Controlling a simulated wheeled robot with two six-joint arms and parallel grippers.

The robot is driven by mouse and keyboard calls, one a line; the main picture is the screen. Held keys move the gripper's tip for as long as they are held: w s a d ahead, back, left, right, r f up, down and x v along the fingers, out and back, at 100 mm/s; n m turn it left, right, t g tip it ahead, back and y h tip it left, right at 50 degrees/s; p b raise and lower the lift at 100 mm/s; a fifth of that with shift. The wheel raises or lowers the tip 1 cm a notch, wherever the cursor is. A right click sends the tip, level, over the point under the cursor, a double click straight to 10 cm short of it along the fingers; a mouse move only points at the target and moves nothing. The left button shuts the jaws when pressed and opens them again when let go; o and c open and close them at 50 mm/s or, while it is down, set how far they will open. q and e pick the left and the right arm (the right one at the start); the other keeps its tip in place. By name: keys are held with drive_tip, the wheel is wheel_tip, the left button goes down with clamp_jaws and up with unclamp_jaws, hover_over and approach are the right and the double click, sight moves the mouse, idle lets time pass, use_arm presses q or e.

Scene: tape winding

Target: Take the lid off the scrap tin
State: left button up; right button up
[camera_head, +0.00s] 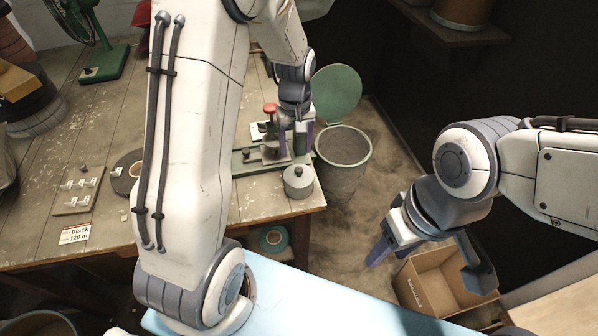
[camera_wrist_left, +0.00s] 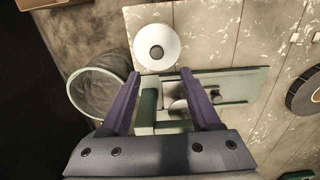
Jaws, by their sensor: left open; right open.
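A small grey round tin (camera_head: 298,184) with its lid on and a knob on top stands at the table's front right corner. From above it shows as a pale disc with a dark centre (camera_wrist_left: 157,47) in the left wrist view. My left gripper (camera_head: 296,145) is open above the green-based winding device, just behind the tin. In the left wrist view its purple fingers (camera_wrist_left: 159,76) are apart with nothing gripped, and the tin lies beyond their tips. My right gripper (camera_head: 425,260) is open and empty, off the table at the right.
A larger open bin (camera_head: 343,150) stands on the floor beside the table, with a green disc (camera_head: 337,92) behind it. The green-based device (camera_head: 250,162) is beside the tin. A cardboard box (camera_head: 440,280) is below my right gripper. A label card (camera_head: 75,234) lies at left.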

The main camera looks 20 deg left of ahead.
sight(299, 169)
use_arm(q)
drive_tip(key=f, duration=0.4)
drive_tip(key=d+f+p, duration=0.1)
drive_tip(key=f, duration=0.1)
drive_tip(key=shift+s, duration=0.4)
drive_tip(key=shift+f, duration=0.3)
clamp_jaws()
